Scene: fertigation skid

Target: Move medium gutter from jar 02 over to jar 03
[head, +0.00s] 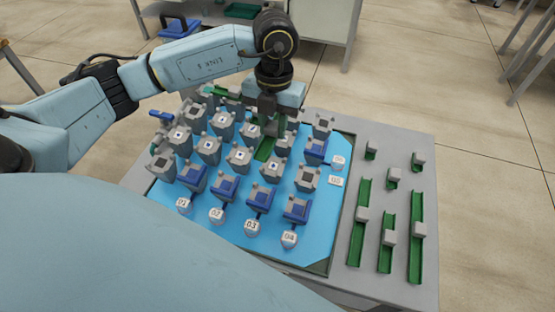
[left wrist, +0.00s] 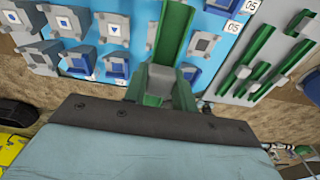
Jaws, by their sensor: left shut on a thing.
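My left gripper (head: 272,122) is above the far middle part of the blue board, pointing down. It is shut on a green gutter (head: 265,149). In the left wrist view the held gutter (left wrist: 172,32) runs away from the jaws, with its grey block (left wrist: 162,78) close to them. Whether it touches the board or the blocks is unclear. White jar 02 (head: 217,215) and jar 03 (head: 252,227) stand side by side at the near edge of the board, below blue-topped blocks. No gutter shows at either jar. My right gripper is out of view.
Several grey blocks (head: 209,146) stand in rows on the blue board (head: 322,232). Jar 01 (head: 183,204) and jar 04 (head: 289,239) flank the two jars. Several green gutters (head: 416,205) with grey blocks lie on the grey rack at the right.

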